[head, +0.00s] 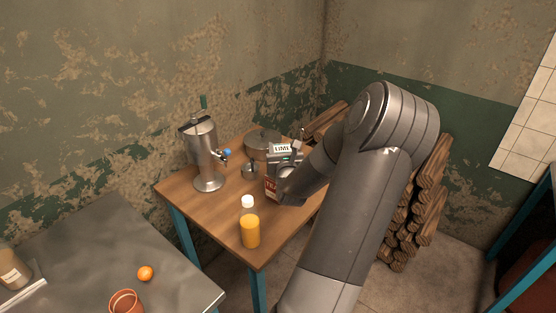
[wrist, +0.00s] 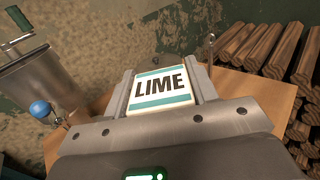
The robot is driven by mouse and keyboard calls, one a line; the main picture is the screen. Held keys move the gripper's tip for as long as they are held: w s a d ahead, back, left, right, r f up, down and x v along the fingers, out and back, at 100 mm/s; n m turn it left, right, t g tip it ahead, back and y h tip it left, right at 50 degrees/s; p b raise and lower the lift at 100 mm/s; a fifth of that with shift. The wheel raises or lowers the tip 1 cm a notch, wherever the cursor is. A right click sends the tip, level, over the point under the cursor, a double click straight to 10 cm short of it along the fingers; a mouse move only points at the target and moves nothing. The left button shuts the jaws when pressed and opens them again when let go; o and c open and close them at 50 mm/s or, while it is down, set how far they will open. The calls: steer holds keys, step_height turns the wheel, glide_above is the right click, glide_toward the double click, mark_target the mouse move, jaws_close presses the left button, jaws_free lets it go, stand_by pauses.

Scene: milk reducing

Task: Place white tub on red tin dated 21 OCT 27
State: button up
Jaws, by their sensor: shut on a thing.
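My gripper (wrist: 161,96) is shut on the white tub (wrist: 160,86). The tub's top carries the word LIME between teal bands and faces the wrist camera. The same white tub (head: 282,148) shows at the gripper above the wooden table in the head view. A red tin (head: 270,187) stands on the table just below and left of my gripper, partly hidden by it. No date can be read on it. Whether the tub touches the tin cannot be told. The wrist view does not show the tin.
On the wooden table (head: 190,189) stand a metal dispenser (head: 205,155) with a blue knob, a metal pot (head: 262,143) behind, and an orange-juice bottle (head: 249,225) in front. Stacked logs (head: 425,200) lie at right. A grey table (head: 90,260) holds an orange (head: 145,273) and a clay pot (head: 125,303).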

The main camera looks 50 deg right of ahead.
steer(key=shift+w+a+f, duration=0.15)
steer(key=shift+w+f, duration=0.3)
steer(key=shift+w, duration=0.3)
steer(key=shift+f, duration=2)
steer(key=shift+f, duration=0.1)
steer(key=o, duration=1)
steer(key=shift+s, duration=0.1)
steer(key=v, duration=1.2)
